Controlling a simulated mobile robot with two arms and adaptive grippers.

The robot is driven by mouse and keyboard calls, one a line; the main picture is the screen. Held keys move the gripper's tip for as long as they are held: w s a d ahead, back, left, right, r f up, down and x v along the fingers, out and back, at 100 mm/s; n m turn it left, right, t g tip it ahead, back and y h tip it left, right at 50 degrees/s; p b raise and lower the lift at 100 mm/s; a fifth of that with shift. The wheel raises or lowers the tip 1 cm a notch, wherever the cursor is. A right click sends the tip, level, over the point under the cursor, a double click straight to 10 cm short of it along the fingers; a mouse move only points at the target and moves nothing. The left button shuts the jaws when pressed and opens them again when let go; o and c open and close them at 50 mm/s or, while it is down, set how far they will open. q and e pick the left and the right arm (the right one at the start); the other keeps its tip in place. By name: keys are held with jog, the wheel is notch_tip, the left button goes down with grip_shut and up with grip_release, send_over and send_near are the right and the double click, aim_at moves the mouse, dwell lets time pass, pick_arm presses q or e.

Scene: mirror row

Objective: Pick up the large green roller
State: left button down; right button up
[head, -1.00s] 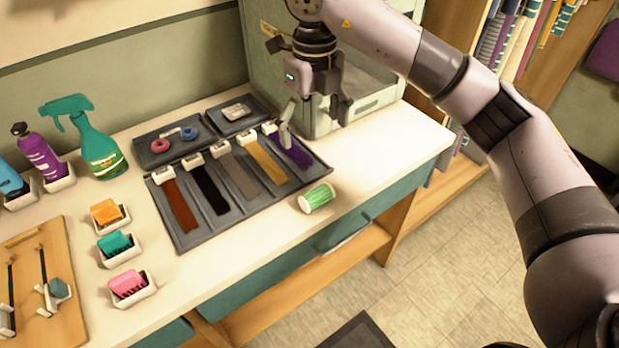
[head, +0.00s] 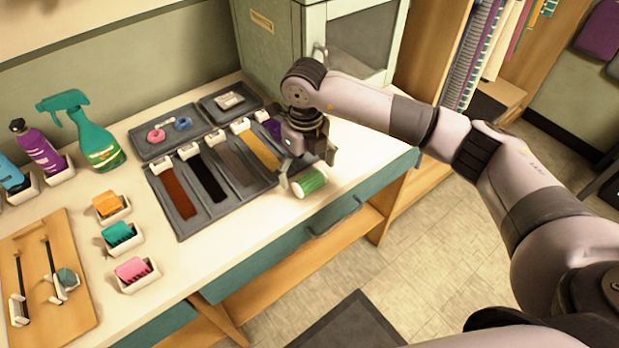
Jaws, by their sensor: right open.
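The large green roller (head: 312,183), a green cylinder with white ends, lies on its side on the white counter near its front edge. It is just right of the dark tray of hair swatches. My right gripper (head: 307,172) is over the roller, pointing down, with its fingers open. One finger is at the roller's left end and the other is at its far right side. Whether the fingers touch it cannot be told. My left gripper is not in view.
The swatch tray (head: 222,214) lies left of the roller. A pale cabinet (head: 275,45) stands behind. Small holders with orange, teal and pink items and a wooden board (head: 85,310) are at the left. Bare counter (head: 372,150) lies right of the roller.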

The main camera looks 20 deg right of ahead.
notch_tip(320, 180, down, 2)
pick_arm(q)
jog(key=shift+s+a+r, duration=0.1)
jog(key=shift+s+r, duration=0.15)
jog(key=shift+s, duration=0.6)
pick_arm(e)
jog(key=shift+f, duration=0.2)
jog(key=shift+c, duration=0.6)
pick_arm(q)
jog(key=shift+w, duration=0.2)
pick_arm(e)
jog(key=c, duration=1.1)
jog(key=shift+r, duration=0.1)
